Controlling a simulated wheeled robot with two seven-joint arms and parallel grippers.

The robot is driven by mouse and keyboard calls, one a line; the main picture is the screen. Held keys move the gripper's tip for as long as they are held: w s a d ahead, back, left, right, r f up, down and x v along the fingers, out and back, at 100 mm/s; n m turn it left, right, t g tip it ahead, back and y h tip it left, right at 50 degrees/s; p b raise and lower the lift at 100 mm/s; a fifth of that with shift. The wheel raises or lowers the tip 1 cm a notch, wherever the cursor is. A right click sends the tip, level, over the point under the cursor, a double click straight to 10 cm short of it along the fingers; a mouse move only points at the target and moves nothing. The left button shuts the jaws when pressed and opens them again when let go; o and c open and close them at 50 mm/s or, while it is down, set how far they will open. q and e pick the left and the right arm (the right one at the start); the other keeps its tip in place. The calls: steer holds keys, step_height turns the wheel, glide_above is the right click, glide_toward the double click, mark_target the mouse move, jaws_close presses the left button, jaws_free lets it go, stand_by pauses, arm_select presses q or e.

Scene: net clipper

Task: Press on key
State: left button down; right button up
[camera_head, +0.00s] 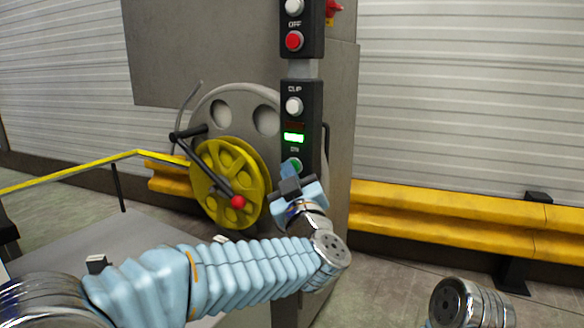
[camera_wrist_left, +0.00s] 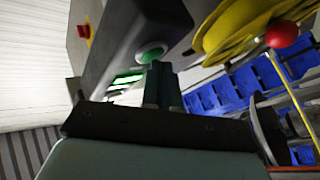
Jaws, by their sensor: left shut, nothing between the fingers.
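The green ON key (camera_head: 294,164) sits low on the dark control panel (camera_head: 315,115), partly covered by my left gripper. In the left wrist view the green key (camera_wrist_left: 151,54) shows just beyond my fingertips. My left gripper (camera_head: 291,172) is shut and empty, with its fingertips at the key; I cannot tell whether they touch it. The shut fingers also show in the left wrist view (camera_wrist_left: 160,72). A green light (camera_head: 294,138) glows above the key. My right gripper is not in view; only part of my right arm shows at the lower right.
Higher on the panel are a white CLIP button (camera_head: 294,106) and a red OFF button (camera_head: 294,41). A yellow wheel (camera_head: 228,180) with a red-knobbed crank stands close on the left. A yellow guard rail (camera_head: 450,215) runs along the right wall.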

arm_select(q)
steer(key=shift+s+a+b, duration=0.45)
steer(key=shift+s+b, duration=0.05)
steer(key=shift+s, duration=0.2)
steer(key=shift+s+a+b, duration=0.6)
steer(key=shift+s+a, duration=0.1)
steer(key=shift+s, duration=0.35)
steer(key=shift+s+a+b, duration=0.55)
steer(key=shift+s+a, duration=0.15)
steer(key=shift+s, duration=0.3)
